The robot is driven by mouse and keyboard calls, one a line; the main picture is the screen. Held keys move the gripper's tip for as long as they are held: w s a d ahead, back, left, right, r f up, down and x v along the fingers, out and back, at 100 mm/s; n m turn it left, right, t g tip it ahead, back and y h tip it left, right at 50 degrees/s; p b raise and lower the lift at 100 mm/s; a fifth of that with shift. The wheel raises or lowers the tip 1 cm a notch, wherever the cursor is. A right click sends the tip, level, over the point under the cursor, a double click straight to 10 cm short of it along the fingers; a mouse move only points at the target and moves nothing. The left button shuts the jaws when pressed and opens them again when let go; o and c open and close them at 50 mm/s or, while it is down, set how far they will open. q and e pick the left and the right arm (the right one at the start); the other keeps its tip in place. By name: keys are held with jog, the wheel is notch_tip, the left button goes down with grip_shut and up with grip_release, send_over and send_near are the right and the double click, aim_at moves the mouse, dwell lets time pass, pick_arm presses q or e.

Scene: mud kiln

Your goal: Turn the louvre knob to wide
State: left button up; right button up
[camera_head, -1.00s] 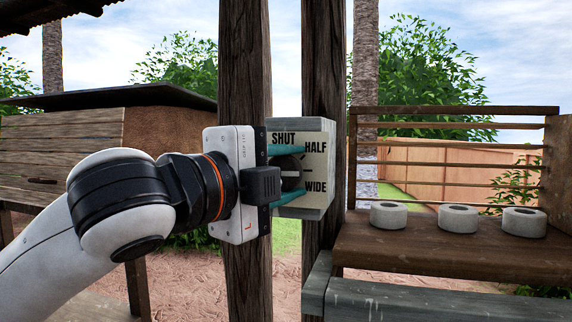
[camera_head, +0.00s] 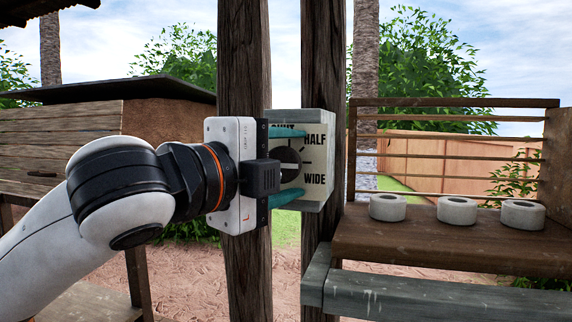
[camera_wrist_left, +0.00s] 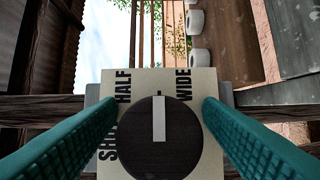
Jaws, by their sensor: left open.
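The louvre knob (camera_wrist_left: 160,140) is dark and round with a white pointer bar, on a cream dial plate (camera_wrist_left: 118,84) lettered SHUT, HALF and WIDE. In the left wrist view the bar points straight up, between HALF and WIDE. The knob also shows in the head view (camera_head: 291,163), on a grey box (camera_head: 330,150) by the posts. My left gripper (camera_head: 287,165) is open, its teal fingers above and below the knob. In the wrist view its fingers (camera_wrist_left: 160,110) stand either side of the knob with visible gaps. The upper finger partly hides SHUT in the head view. My right gripper is not in view.
Dark wooden posts (camera_head: 244,262) stand behind my left gripper and beside the box. A wooden bench (camera_head: 440,240) with several pale rings, such as one (camera_head: 457,211), stands to the right. A slatted rack (camera_head: 450,154) rises behind it.

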pick_arm(q)
jog(key=b+v, duration=0.5)
jog(key=v, duration=0.7)
